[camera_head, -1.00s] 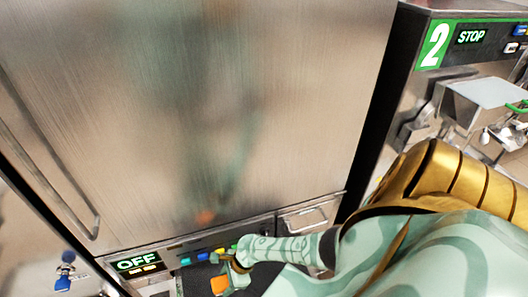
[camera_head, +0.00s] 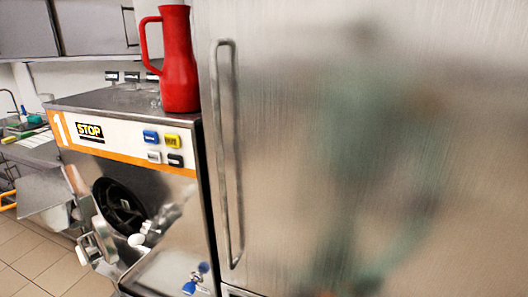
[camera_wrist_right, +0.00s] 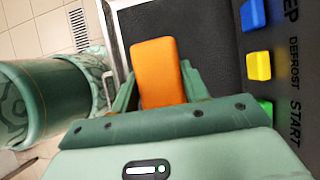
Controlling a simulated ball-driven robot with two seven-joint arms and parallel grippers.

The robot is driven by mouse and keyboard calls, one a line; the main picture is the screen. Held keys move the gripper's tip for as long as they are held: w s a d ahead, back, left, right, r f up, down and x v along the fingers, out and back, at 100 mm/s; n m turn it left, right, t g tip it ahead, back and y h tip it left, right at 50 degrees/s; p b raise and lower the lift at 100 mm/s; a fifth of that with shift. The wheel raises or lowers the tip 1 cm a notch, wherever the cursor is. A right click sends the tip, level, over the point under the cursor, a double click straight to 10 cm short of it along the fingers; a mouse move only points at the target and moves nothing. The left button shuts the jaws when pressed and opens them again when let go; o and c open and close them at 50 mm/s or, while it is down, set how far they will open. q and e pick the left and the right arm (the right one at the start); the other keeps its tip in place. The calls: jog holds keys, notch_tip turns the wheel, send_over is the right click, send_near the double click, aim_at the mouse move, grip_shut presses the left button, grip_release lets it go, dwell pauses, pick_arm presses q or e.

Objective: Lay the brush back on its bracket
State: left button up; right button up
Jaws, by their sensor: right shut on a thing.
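My right gripper (camera_wrist_right: 160,92) is shut on an orange block, which I take to be part of the brush (camera_wrist_right: 158,72). It shows in the right wrist view between the two green fingers. The rest of it is hidden or out of view, and I see no bristles. The held piece is in front of a dark control panel (camera_wrist_right: 215,40) with blue, yellow and green buttons at its right. No bracket can be made out in either view. Neither gripper shows in the head view.
In the head view, machine 1 (camera_head: 130,150) stands left with an open round drum mouth and a red jug (camera_head: 178,60) on top. A tall steel cabinet door (camera_head: 300,150) with a vertical handle (camera_head: 230,150) fills the right. Tiled floor (camera_head: 40,262) shows lower left.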

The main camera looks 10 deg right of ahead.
jog(key=s+a+r+n+g+b, duration=0.1)
jog(key=s+a+r+n+g, duration=0.15)
jog(key=a+r+n, duration=0.45)
jog(key=s+a+r+n+g+b, duration=0.2)
jog(key=a+r+n+g, duration=0.2)
jog(key=a+r+n, duration=0.25)
jog(key=w+d+r+n+g+h+b, duration=0.1)
jog(key=w+d+r+n+h+b, duration=0.1)
jog(key=d+r+n, duration=0.3)
jog(key=w+d+r+n+g+h+b, duration=0.1)
jog(key=d+r+n+b, duration=0.4)
jog(key=r, duration=0.8)
jog(key=shift+w+d+n+g+h, duration=0.35)
jog(key=shift+w+n+h, duration=0.1)
jog(key=shift+w+h, duration=0.45)
jog(key=shift+s, duration=0.2)
